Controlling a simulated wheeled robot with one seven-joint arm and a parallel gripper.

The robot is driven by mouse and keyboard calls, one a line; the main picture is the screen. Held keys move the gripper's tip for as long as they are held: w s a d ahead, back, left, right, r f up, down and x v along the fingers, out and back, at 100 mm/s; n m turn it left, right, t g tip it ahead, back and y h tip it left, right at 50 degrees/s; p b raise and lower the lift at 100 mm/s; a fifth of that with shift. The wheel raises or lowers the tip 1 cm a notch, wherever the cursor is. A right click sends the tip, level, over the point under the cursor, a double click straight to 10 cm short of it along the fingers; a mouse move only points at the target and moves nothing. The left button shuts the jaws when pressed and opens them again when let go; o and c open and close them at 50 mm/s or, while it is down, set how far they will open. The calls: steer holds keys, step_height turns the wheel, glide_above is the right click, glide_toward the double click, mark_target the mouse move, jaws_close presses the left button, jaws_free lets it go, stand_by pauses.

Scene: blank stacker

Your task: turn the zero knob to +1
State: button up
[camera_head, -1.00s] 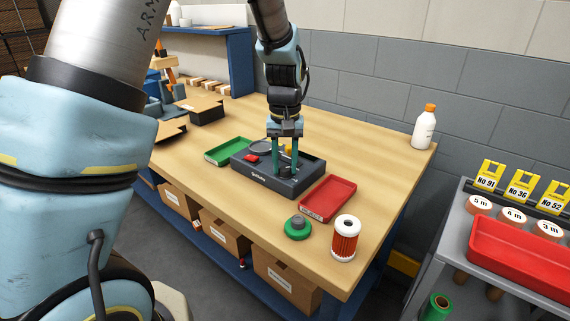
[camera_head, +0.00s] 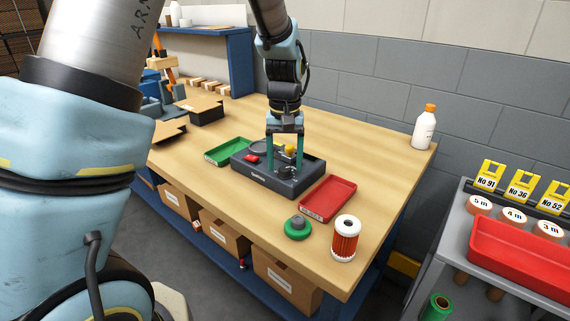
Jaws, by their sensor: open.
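A dark grey device box (camera_head: 280,190) sits on the wooden bench. On its top are a red part (camera_head: 251,158), a round grey disc at the back, a yellow part (camera_head: 290,149) and a dark knob (camera_head: 286,171) on the right side. The knob's markings are too small to read, so I cannot tell its setting. My gripper (camera_head: 285,168) points down over the right part of the box. Its two green fingers are apart, one on each side of the knob area. I cannot tell whether they touch the knob.
A green tray (camera_head: 212,159) lies left of the box and a red tray (camera_head: 306,213) lies right of it. A green round part (camera_head: 297,228) and an orange-red cylinder (camera_head: 345,240) stand near the front edge. A white bottle (camera_head: 423,130) stands at the back right.

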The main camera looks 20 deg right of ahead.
mark_target(285, 168)
step_height(285, 168, up, 10)
steer(key=b, duration=0.1)
steer(key=shift+b, duration=0.3)
steer(key=shift+f, duration=0.1)
